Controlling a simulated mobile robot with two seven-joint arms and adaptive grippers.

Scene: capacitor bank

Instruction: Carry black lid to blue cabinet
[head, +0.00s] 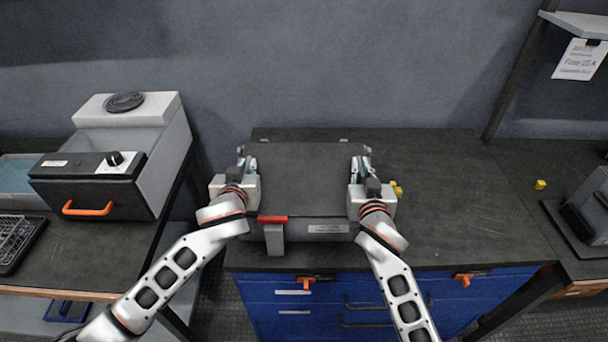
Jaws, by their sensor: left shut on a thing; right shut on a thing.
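The black lid (305,178) is a wide, flat dark panel in the middle of the head view, over the top of the blue cabinet (265,318). Its front side shows a grey label strip, with a red part and a grey bracket at the front left. My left gripper (247,164) is shut on the lid's left side. My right gripper (361,166) is shut on its right side. The lid looks level. I cannot tell whether it touches the cabinet's dark worktop (445,190) or hangs just above it. The gripped spots are partly hidden by the fingers.
A grey-white machine (160,140) with an orange handle stands on the left bench, beyond a gap. Small yellow pieces (540,184) lie on the right. A dark device (585,215) stands at the right edge. The worktop right of my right gripper is mostly clear. A wall rises behind.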

